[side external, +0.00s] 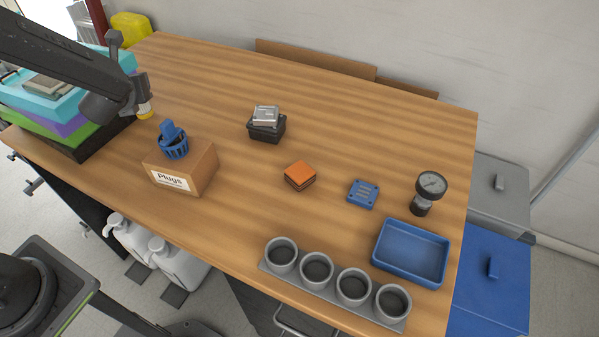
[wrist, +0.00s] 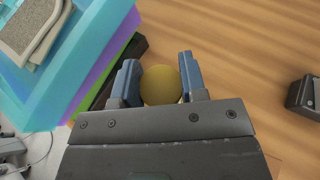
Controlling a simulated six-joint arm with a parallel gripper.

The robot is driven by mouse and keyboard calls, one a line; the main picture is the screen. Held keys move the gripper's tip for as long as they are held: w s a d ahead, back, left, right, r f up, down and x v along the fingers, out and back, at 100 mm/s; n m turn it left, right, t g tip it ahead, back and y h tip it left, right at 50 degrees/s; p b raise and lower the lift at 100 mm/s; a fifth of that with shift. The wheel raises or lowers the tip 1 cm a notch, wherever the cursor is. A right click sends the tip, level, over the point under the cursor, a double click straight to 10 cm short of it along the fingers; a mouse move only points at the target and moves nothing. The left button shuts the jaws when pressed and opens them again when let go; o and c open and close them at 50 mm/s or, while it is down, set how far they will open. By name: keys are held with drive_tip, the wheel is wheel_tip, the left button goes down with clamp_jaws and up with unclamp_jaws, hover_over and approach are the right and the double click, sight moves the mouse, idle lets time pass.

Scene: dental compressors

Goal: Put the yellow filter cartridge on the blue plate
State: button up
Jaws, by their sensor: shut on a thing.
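My gripper (side external: 142,101) is at the left of the table, raised beside the stack of coloured boxes. Its two blue fingers (wrist: 159,75) are shut on the yellow filter cartridge (wrist: 161,87), whose round yellow end shows between them in the wrist view. In the side view, the cartridge (side external: 146,113) shows as a small yellow piece below the fingers. A small square blue plate (side external: 362,194) with slots lies flat and bare on the right half of the table, far from my gripper. The plate is not in the wrist view.
The box stack (side external: 70,112) stands close to my gripper. The "Plugs" box (side external: 196,172) carries a blue basket-like part (side external: 173,145). A black block with a silver top (side external: 266,125), an orange block (side external: 300,176), a gauge (side external: 430,188), a blue tray (side external: 408,271) and grey cups (side external: 317,270) stand farther right.

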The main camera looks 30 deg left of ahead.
drive_tip(key=w+d+r+m+t+h, duration=0.1)
drive_tip(key=w+d+m+h, duration=0.2)
drive_tip(key=d, duration=0.4)
drive_tip(key=w+d+m+t+h, duration=0.1)
drive_tip(key=w+d+m+h, duration=0.1)
drive_tip(key=w+d, duration=0.45)
drive_tip(key=m+h, duration=0.7)
drive_tip(key=h, duration=0.1)
hover_over(365, 191)
wheel_tip(365, 191, down, 6)
drive_tip(key=shift+f, duration=1.65)
drive_tip(key=shift+f, duration=0.2)
drive_tip(key=o, duration=0.9)
